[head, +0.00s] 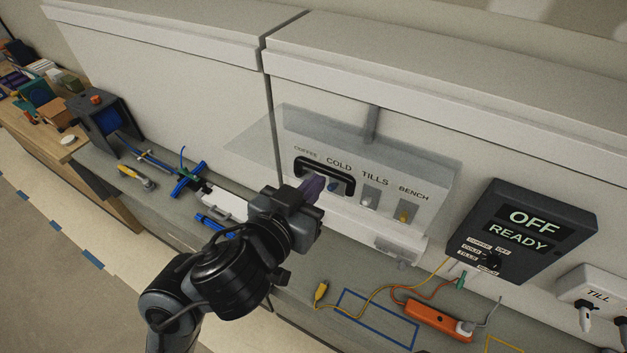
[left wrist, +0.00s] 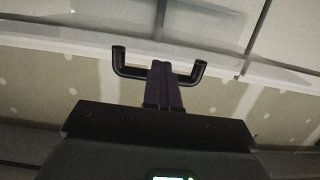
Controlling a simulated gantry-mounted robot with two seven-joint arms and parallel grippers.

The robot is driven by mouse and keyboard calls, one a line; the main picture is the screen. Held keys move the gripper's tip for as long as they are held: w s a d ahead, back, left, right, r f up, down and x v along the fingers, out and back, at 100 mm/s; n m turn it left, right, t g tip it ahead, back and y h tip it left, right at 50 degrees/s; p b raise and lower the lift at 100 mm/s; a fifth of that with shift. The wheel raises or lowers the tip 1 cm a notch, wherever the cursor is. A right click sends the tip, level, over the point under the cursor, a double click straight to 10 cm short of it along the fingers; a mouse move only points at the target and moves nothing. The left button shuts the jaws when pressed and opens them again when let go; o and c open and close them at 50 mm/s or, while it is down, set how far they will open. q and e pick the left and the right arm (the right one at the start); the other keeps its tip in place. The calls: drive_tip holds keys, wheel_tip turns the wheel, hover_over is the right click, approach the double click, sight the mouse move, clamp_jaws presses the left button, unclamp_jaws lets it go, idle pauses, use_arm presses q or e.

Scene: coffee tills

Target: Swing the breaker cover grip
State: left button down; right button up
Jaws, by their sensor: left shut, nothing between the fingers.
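The breaker box (head: 403,234) is on the wall, with switches labelled COFFEE, COLD, TILLS and BENCH. A see-through grey cover (head: 420,160) shows over its upper part; how far it is swung is hard to tell. Its black U-shaped grip (head: 346,180) is in front of the left switches, and fills the middle of the left wrist view (left wrist: 128,69). My left gripper (head: 314,187) is shut and empty, its purple fingertips (left wrist: 161,80) at the middle of the grip and overlapping it in view; contact cannot be made out. My right gripper is out of view.
A dark display box (head: 525,230) reading OFF READY is to the right. An orange power strip (head: 437,319) and loose cables lie on the counter below. Blue clamps (head: 187,180) and a screwdriver (head: 135,177) lie at the left.

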use_arm(q)
drive_tip(key=f, duration=0.1)
drive_tip(key=s+f+b, duration=0.1)
drive_tip(key=f, duration=0.1)
drive_tip(key=a+f+b, duration=0.1)
drive_tip(key=f, duration=0.1)
drive_tip(key=shift+s+f, duration=0.25)
drive_tip(key=shift+s, duration=0.15)
drive_tip(key=shift+r, duration=0.1)
wheel_tip(320, 180, down, 6)
drive_tip(key=s+b, duration=0.1)
drive_tip(key=b, duration=0.4)
drive_tip(key=shift+s+a+f, duration=0.15)
drive_tip(key=shift+a+f, duration=0.05)
drive_tip(key=shift+a, duration=0.2)
